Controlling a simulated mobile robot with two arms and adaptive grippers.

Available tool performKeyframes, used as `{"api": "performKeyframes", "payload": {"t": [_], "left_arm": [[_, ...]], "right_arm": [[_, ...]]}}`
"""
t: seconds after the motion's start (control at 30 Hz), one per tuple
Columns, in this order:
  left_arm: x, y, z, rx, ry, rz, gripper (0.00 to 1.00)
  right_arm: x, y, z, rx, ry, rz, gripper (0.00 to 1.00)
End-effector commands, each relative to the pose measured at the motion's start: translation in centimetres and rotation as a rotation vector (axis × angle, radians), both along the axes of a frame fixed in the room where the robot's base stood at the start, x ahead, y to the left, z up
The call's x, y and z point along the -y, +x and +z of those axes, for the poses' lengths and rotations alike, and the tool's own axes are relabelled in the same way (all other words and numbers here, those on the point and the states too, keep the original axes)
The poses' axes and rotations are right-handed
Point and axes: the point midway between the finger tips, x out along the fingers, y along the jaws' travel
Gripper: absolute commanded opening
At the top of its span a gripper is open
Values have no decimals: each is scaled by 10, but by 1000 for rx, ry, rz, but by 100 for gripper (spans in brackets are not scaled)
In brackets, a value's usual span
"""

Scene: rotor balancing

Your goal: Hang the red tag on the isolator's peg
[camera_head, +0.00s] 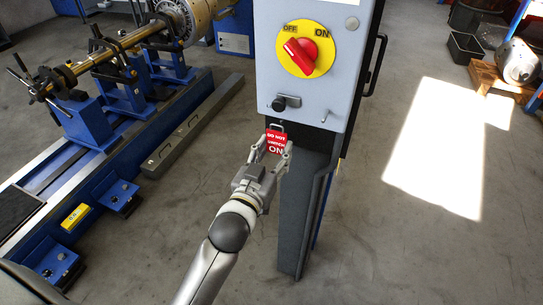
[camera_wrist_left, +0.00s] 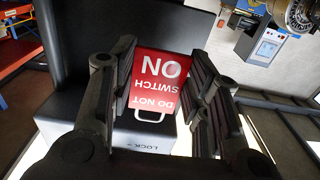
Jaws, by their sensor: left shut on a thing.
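The isolator (camera_head: 305,85) is a grey box on a dark post, with a red rotary switch (camera_head: 300,50) on a yellow disc. The switch handle slants towards OFF. A short dark peg-like fitting (camera_head: 285,102) sticks out low on its front, and a thin metal pin (camera_head: 327,112) is to its right. My left gripper (camera_head: 272,147) is shut on the red tag (camera_head: 276,142), just below the box's lower edge. The tag's wire loop (camera_head: 276,127) points up and is apart from the fitting. In the left wrist view the tag (camera_wrist_left: 158,80) appears upside down between the fingers.
A blue balancing machine with a rotor shaft (camera_head: 125,45) stands at the left. A black handle (camera_head: 377,65) is on the isolator's right side. Black bins (camera_head: 465,48) and a pallet (camera_head: 490,78) stand at the far right. The sunlit floor (camera_head: 440,145) at the right is clear.

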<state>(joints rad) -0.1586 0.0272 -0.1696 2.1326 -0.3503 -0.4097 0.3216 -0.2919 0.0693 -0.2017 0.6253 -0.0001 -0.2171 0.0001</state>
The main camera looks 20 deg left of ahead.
Motion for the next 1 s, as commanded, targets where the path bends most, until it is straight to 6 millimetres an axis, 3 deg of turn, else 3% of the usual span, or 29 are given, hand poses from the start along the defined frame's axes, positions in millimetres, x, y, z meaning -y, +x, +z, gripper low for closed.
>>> {"api": "performKeyframes", "payload": {"t": [0.3, 0.6, 1.0], "left_arm": [[1, 16, -1, 3, 1, 0, 28], [1, 31, -5, 2, 1, 0, 28], [1, 46, -9, 1, -1, 0, 28]], "right_arm": [[9, -15, -6, -23, -12, 3, 40], [12, -13, -15, -21, -15, 3, 40], [12, -10, -12, -16, -15, 2, 40]]}}
